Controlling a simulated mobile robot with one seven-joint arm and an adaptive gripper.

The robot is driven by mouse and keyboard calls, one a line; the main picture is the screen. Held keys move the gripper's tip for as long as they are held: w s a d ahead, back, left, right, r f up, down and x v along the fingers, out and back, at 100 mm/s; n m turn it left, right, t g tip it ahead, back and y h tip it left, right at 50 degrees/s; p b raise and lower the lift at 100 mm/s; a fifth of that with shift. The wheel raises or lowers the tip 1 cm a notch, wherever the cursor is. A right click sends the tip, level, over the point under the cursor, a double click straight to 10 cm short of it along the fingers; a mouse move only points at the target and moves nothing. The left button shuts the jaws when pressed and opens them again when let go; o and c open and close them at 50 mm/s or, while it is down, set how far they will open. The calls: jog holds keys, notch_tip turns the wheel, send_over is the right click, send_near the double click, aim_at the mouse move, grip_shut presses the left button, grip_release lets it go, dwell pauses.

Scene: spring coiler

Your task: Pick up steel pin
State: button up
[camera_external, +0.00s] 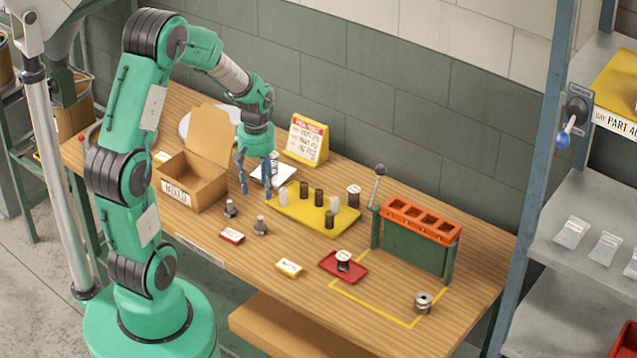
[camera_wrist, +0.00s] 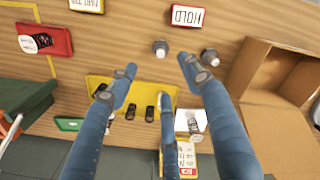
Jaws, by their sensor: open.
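Two small grey metal pins with wide round ends stand on the wooden table, the left one (camera_external: 230,209) closer to the cardboard box and the other (camera_external: 261,226) nearer the front. In the wrist view one pin (camera_wrist: 160,48) lies just beyond the gap between the fingertips, and the other (camera_wrist: 209,58) lies near the right fingertip. Which of them is the steel pin I cannot tell. My gripper (camera_external: 256,194) is open, pointing down above the table behind the pins. It also shows in the wrist view (camera_wrist: 157,66), with blue fingers spread and nothing between them.
A yellow tray (camera_external: 285,217) with several dark and pale cylinders lies right of my gripper. An open cardboard box (camera_external: 207,190) stands left. A red-edged HOLD label (camera_external: 231,236) lies in front of the pins. A red tray (camera_external: 330,263) and orange-topped rack (camera_external: 420,221) are farther right.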

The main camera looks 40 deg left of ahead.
aim_at(260, 217)
notch_tip(260, 217, down, 8)
jog(key=shift+f+b, duration=0.15)
jog(key=shift+b, duration=0.5)
jog(key=shift+s+f+b, duration=0.1)
jog(key=shift+f+b, duration=0.6)
jog(key=shift+f, duration=1.95)
grip_shut()
